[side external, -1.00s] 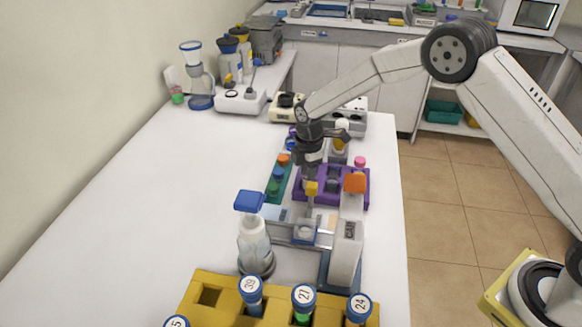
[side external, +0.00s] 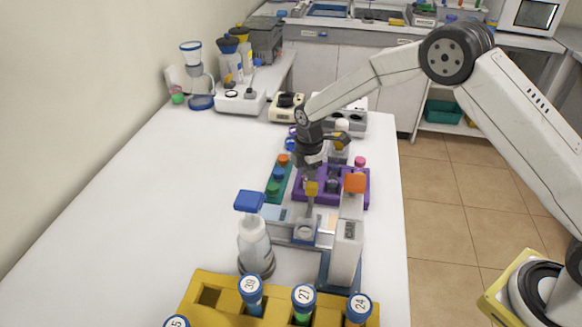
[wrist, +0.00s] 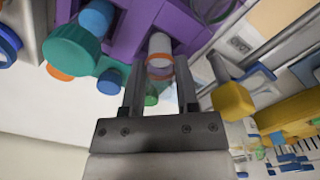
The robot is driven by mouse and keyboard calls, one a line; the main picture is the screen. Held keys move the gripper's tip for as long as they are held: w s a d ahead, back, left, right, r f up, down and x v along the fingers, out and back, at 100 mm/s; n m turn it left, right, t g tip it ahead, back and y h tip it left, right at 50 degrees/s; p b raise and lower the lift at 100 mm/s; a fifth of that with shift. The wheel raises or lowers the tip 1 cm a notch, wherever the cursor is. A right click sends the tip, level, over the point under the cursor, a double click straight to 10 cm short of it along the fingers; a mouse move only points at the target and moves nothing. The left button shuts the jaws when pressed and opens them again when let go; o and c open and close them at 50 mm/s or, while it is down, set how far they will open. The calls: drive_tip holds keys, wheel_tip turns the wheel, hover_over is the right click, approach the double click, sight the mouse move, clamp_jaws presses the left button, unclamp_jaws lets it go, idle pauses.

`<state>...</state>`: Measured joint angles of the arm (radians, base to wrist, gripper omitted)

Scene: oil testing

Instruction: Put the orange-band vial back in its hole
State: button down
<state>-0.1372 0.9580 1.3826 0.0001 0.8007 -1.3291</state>
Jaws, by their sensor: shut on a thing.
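My gripper (wrist: 160,82) is shut on the orange-band vial (wrist: 160,46), a pale tube with an orange ring, held between the two fingers in the wrist view. The purple rack (wrist: 200,38) lies close around and behind the vial in that view. I cannot tell whether the vial is in a hole or just beside or above the rack. In the side view my gripper (side external: 311,172) points down at the left part of the purple rack (side external: 325,198). The vial is hard to make out there, and its hole is not clearly visible.
A green rack (side external: 273,190) with coloured caps stands just left of the purple rack. An orange-topped piece (side external: 355,183) stands at its front right. The left table is clear.

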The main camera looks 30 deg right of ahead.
drive_tip(key=shift+c, duration=1.4)
unclamp_jaws()
drive_tip(key=shift+r, duration=0.15)
drive_tip(key=shift+r, duration=3.75)
